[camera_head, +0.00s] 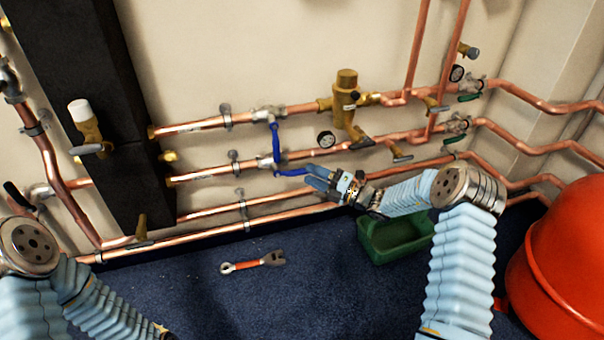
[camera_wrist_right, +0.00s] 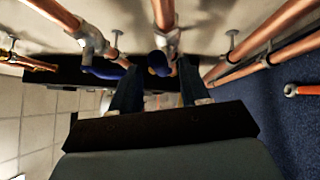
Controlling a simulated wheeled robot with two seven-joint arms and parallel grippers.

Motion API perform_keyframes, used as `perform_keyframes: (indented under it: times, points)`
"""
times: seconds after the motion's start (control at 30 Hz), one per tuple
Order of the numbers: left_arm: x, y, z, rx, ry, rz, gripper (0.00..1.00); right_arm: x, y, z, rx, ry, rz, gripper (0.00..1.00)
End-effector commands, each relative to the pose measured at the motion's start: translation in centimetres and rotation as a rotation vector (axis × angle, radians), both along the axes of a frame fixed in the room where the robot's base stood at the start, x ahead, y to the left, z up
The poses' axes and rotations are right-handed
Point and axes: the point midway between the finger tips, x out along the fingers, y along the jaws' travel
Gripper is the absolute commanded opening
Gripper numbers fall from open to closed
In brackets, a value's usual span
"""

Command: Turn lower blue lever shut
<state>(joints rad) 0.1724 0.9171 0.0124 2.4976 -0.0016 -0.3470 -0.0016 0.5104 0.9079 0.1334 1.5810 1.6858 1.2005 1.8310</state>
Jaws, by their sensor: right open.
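The lower blue lever (camera_head: 292,172) sticks out to the right from its valve on the middle copper pipe in the head view. The upper blue lever (camera_head: 276,142) hangs down from the valve above it. My right gripper (camera_head: 314,184) is at the free end of the lower lever, with its jaws open. In the right wrist view the lower lever's blue end (camera_wrist_right: 158,63) shows between the two fingertips (camera_wrist_right: 157,80); I cannot tell whether they touch it. The upper lever (camera_wrist_right: 103,71) lies to the left of the fingers. My left gripper is out of view.
A green bin (camera_head: 395,238) stands on the floor below my right wrist. A red-handled wrench (camera_head: 252,263) lies on the blue floor. A red tank (camera_head: 565,265) is at the right. Copper pipes run along the wall close around the right gripper.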

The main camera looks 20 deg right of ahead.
Motion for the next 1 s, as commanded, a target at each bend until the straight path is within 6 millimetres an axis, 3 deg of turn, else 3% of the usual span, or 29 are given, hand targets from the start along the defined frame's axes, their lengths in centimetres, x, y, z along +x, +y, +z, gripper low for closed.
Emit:
perform_keyframes:
  times: [0.2,0.57,0.9,1.0]
  points:
    - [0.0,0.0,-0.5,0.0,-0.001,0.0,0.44,2.1,2.3,0.3,-0.002,-0.001,0.002,0.45]
    - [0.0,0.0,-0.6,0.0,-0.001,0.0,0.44,2.6,2.9,0.5,-0.002,0.0,0.001,0.45]
    - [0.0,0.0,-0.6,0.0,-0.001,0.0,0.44,2.6,2.9,0.5,-0.002,0.001,0.001,0.0]
    - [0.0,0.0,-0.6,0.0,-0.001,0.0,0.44,2.6,2.9,0.5,-0.002,0.001,0.001,0.0]
